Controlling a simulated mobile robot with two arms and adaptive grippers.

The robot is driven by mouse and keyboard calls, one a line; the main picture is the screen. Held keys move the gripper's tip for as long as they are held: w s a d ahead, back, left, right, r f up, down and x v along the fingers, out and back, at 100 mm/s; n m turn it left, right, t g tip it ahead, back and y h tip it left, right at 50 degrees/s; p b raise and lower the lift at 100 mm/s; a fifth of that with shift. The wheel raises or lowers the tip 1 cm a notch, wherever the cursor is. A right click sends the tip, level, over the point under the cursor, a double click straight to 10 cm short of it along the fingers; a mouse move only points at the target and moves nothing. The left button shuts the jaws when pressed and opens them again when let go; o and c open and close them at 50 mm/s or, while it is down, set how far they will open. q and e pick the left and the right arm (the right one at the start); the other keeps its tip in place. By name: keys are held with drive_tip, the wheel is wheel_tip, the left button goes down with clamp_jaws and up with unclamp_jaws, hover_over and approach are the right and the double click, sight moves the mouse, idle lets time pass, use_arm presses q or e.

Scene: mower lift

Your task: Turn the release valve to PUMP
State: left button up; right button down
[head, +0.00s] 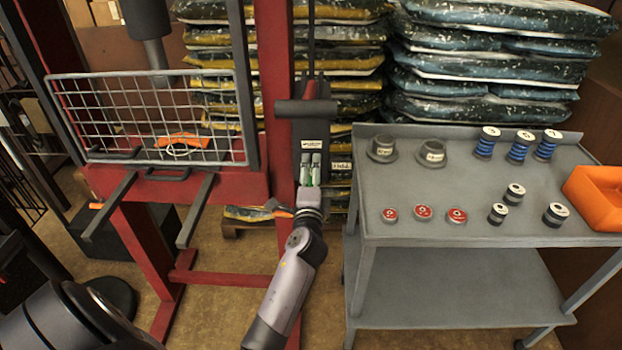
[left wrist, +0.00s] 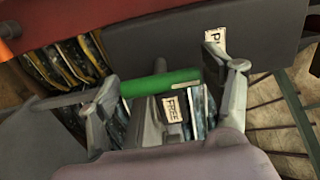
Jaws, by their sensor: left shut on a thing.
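The release valve's green handle (left wrist: 160,83) lies between the two fingers of my left gripper (left wrist: 168,105) in the left wrist view, and the gripper is shut on it. A label reading FREE (left wrist: 174,107) shows just below the handle. A label starting with P (left wrist: 214,40) is partly hidden behind the right finger. In the head view my left gripper (head: 310,172) is at the lower part of the dark pump unit (head: 310,130) on the red post. The gripper hides most of the valve there. My right gripper is not in view.
A red press frame (head: 215,182) with a wire guard (head: 150,120) stands at the left. A grey cart (head: 440,290) with cups, springs, weights and an orange bin (head: 597,198) stands at the right. Stacked bags (head: 490,75) fill the back.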

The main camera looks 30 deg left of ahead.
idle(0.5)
use_arm(q)
drive_tip(key=o, duration=1.2)
drive_tip(key=v, duration=0.7)
drive_tip(key=shift+s, duration=0.25)
drive_tip(key=shift+d, duration=0.1)
